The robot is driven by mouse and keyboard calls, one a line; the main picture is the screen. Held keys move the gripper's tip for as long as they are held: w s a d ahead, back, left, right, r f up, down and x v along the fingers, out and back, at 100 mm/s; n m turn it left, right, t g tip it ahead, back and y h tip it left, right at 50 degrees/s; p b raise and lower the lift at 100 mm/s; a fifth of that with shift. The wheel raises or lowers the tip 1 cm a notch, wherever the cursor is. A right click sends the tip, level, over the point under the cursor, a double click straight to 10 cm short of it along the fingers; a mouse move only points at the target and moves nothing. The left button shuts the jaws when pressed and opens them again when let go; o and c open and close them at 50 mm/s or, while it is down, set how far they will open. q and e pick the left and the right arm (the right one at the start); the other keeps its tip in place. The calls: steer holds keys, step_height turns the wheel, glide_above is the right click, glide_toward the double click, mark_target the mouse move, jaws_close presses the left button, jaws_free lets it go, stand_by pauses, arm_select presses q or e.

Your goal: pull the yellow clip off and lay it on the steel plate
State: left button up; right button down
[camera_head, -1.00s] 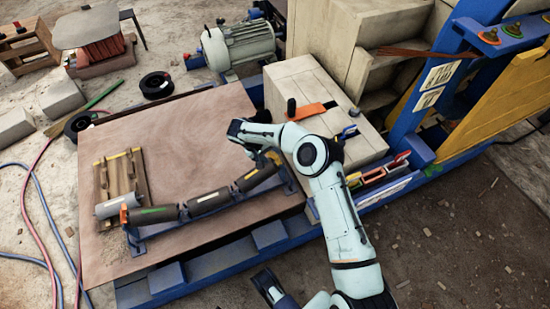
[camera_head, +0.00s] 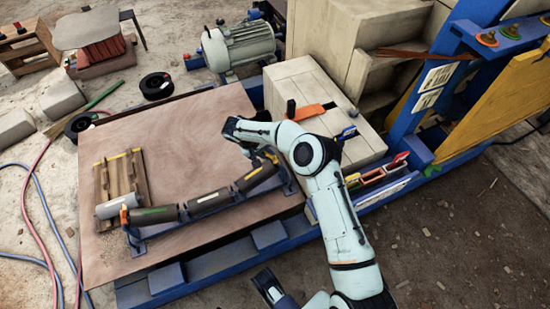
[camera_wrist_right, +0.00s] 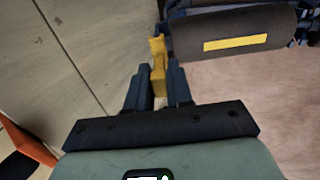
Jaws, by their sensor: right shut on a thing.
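The yellow clip (camera_wrist_right: 158,68) stands upright between the two dark fingers of my right gripper (camera_wrist_right: 153,88) in the right wrist view. The gripper is shut on it. The clip is beside the end of a dark roller with a yellow stripe (camera_wrist_right: 235,42); whether they touch I cannot tell. In the head view my right gripper (camera_head: 268,156) is at the right end of the roller row, and the clip shows only as a small yellow patch there. A wide brown plate (camera_head: 195,125) lies under the rollers; a grey sheet (camera_head: 88,27) lies at the upper left.
A wooden pallet (camera_head: 127,178) lies on the brown plate, left of the right gripper. Blue roller brackets (camera_head: 136,240) stand along the front. A pale block with an orange-handled tool (camera_head: 312,111) is to the right.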

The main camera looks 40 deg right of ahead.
steer(key=shift+p+v, duration=0.4)
steer(key=shift+v, duration=1.55)
steer(key=shift+r, duration=0.1)
